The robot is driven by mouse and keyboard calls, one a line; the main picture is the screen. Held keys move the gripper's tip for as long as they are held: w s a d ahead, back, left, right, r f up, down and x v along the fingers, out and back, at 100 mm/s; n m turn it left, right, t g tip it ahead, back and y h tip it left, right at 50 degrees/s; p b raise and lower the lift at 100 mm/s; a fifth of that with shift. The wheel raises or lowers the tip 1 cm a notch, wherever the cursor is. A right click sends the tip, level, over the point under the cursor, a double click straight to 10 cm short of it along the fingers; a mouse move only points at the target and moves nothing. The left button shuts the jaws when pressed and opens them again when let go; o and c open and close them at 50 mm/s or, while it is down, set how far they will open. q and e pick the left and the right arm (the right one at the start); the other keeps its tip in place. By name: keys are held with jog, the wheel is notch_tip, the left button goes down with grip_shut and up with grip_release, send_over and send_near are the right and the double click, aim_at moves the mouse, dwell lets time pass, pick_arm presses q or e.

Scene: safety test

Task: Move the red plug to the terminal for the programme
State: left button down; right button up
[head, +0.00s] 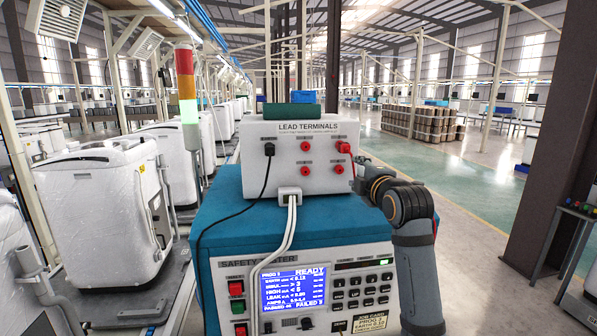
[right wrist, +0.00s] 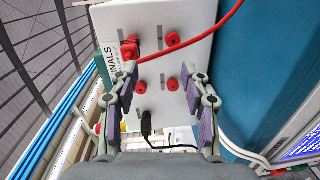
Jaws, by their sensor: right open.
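The red plug (head: 343,147) sits in the upper right socket of the white lead terminals box (head: 262,165); its red lead hangs at the box's right side. The plug also shows at the upper left in the right wrist view (right wrist: 130,48). Three red terminals, such as the upper left one (head: 305,146), show no plug. A black plug (head: 269,149) is in the left socket. My right gripper (right wrist: 156,76) is open and empty, facing the panel, with bare terminals between its fingers; its fingertips are unclear in the head view. My left gripper is not in view.
The box stands on a teal safety tester (head: 213,213) whose blue screen (head: 292,287) reads READY. A job card (head: 360,322) is low on its front, its text hard to read. A signal tower (head: 188,95), lit green, stands left. White machines line the left.

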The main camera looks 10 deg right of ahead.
aim_at(347, 148)
jog(key=shift+n+t, duration=0.4)
jog(key=shift+n, duration=0.1)
jog(key=w+r+p, duration=0.1)
jog(key=w, duration=0.1)
jog(key=w+r+p, duration=0.1)
jog(key=w+r, duration=0.1)
jog(key=w, duration=0.1)
jog(key=w+r+p, duration=0.1)
jog(key=w, duration=0.2)
jog(key=shift+w+a+r, duration=0.2)
jog(key=shift+a+r, duration=0.05)
jog(key=shift+a, duration=0.05)
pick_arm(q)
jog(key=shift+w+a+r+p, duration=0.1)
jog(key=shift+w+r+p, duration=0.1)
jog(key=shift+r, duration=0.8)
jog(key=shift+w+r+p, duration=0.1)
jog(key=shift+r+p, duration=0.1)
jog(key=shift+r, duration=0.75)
pick_arm(e)
jog(key=shift+w+f, duration=0.2)
jog(key=shift+w, duration=0.5)
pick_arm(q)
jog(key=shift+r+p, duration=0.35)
pick_arm(e)
jog(key=shift+c, duration=0.4)
grip_shut()
